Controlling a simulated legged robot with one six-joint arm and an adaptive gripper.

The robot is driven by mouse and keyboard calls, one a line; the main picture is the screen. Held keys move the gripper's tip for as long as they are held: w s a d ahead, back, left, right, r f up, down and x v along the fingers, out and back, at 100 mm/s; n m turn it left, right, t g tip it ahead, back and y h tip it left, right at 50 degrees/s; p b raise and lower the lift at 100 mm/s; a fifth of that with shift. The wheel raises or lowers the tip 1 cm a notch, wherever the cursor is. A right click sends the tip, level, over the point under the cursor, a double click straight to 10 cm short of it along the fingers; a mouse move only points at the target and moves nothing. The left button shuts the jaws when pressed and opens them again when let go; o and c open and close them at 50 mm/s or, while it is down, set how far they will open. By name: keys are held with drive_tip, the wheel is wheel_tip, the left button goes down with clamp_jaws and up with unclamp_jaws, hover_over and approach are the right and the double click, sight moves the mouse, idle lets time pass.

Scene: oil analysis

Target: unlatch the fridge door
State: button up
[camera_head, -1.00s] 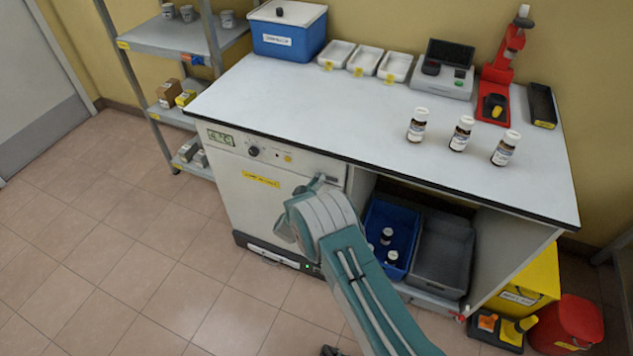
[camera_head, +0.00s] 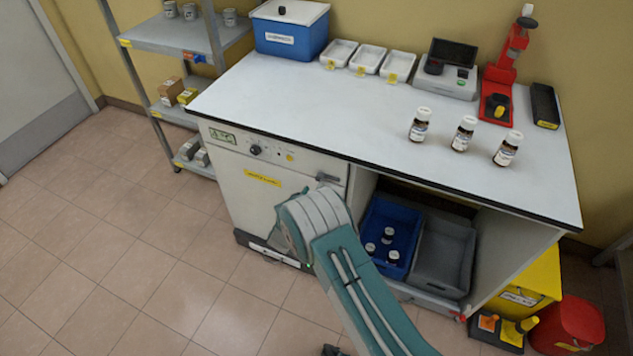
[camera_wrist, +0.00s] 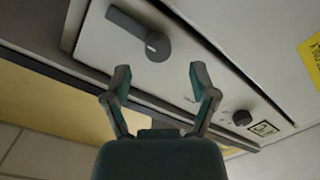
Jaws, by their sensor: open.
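The white fridge (camera_head: 235,190) stands under the left part of the bench, its door shut. Its dark latch handle (camera_head: 328,178) is at the upper right of the door. In the wrist view the handle (camera_wrist: 135,28) lies slantwise beside its round pivot, above and slightly left of my fingertips. My gripper (camera_wrist: 159,78) is open and empty, its fingers spread before the fridge front and apart from the handle. In the head view my arm hides the gripper and part of the door.
The bench top (camera_head: 300,105) overhangs the fridge. A control knob (camera_head: 255,149) sits on the panel above the door. A blue crate (camera_head: 370,265) with bottles and a grey crate (camera_head: 442,255) stand right of the fridge. The floor (camera_head: 130,260) at left is clear.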

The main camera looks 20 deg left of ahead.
drive_tip(key=s+a, duration=0.1)
drive_tip(key=s, duration=0.7)
drive_tip(key=shift+r, duration=0.15)
